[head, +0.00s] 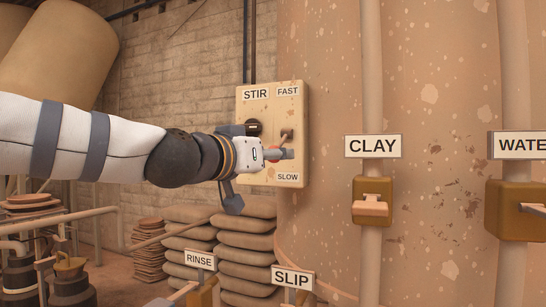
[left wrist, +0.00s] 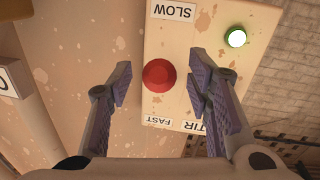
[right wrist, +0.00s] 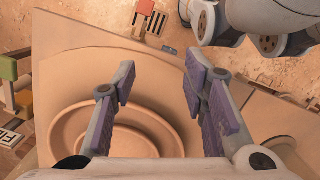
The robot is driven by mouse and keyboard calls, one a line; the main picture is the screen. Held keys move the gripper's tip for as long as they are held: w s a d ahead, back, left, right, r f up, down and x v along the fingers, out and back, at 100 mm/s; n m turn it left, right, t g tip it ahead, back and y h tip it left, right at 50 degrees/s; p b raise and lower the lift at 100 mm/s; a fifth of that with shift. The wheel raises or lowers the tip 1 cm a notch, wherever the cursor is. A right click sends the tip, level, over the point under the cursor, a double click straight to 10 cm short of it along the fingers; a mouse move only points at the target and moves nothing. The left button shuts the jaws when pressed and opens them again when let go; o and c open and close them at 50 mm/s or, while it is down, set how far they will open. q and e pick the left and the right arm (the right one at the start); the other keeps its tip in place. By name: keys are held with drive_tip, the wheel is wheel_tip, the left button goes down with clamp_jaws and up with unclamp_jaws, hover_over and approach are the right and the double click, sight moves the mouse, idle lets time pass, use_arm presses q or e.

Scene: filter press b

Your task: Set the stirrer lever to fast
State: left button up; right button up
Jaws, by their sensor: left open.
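The stirrer panel (head: 258,107) is a cream plate on the big vessel, with STIR and FAST (head: 288,91) at its top and SLOW (head: 287,177) at its bottom. The lever's red knob (head: 273,155) is mostly hidden behind my left gripper (head: 288,154) in the head view, closer to SLOW. In the left wrist view, which is upside down, the red knob (left wrist: 159,76) shows between the spread fingers of my left gripper (left wrist: 160,88), apparently touching neither. My right gripper (right wrist: 156,85) is open and empty; it shows only in the right wrist view.
A lit green lamp (left wrist: 236,38) is on the panel. CLAY (head: 373,146) and WATER (head: 520,146) valves stand to the right, with RINSE (head: 200,259) and SLIP (head: 293,278) signs below. Stacked sacks (head: 246,240) lie under the panel. A round clay-coloured dish (right wrist: 125,125) lies below my right gripper.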

use_arm(q)
drive_tip(key=shift+x, duration=0.75)
use_arm(e)
drive_tip(key=shift+w, duration=0.1)
use_arm(q)
drive_tip(key=shift+r, duration=0.1)
drive_tip(key=shift+c, duration=0.6)
clamp_jaws()
